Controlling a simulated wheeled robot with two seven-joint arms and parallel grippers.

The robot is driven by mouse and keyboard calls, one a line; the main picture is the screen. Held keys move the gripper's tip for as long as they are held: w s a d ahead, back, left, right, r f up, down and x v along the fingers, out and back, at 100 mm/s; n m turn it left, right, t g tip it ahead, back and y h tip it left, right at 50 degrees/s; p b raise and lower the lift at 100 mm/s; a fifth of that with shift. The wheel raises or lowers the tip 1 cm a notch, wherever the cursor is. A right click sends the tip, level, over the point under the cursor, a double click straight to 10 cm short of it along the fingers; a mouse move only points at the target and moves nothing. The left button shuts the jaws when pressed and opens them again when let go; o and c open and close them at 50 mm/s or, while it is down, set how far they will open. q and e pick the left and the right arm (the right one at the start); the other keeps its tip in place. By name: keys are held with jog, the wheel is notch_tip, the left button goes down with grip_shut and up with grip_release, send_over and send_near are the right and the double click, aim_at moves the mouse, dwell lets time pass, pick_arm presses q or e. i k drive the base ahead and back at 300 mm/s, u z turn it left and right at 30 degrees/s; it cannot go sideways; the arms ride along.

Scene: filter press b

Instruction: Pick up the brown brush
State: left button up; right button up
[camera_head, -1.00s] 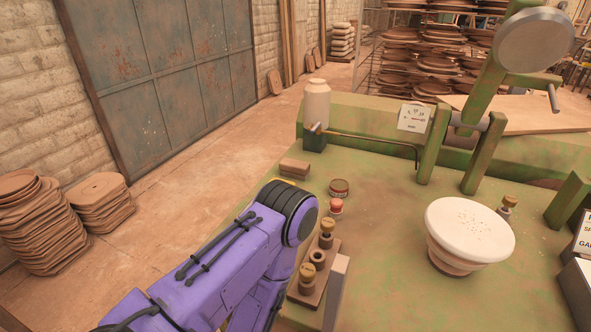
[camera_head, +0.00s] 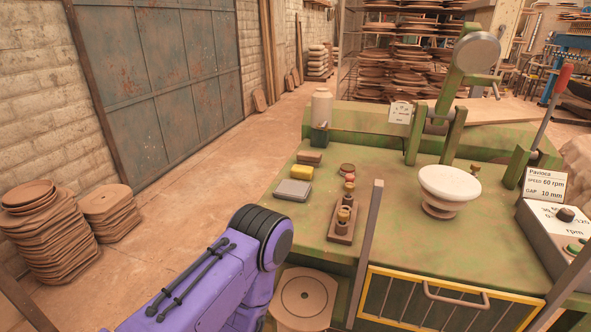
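On the green machine top (camera_head: 395,205), a small brown block (camera_head: 310,156) lies near the back left; it may be the brown brush, but bristles are too small to make out. A yellow block (camera_head: 302,172) and a grey block (camera_head: 292,190) lie in front of it, in a row. My purple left arm comes in from the lower left, and its dark rounded joint is left of the machine's front left corner, apart from the blocks. Neither my left nor my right gripper is in view.
A brown holder with knobbed pegs (camera_head: 342,232) stands right of the blocks, with a small round tin (camera_head: 347,169) behind. A white bowl-like disc (camera_head: 450,183) stands further right. A pale bottle (camera_head: 321,107) is at the back. An upright post (camera_head: 368,250) rises at the front.

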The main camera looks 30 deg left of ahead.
aim_at(305, 158)
jog(key=u, duration=2.5)
jog(key=i, duration=2.45)
jog(key=z, duration=3.6)
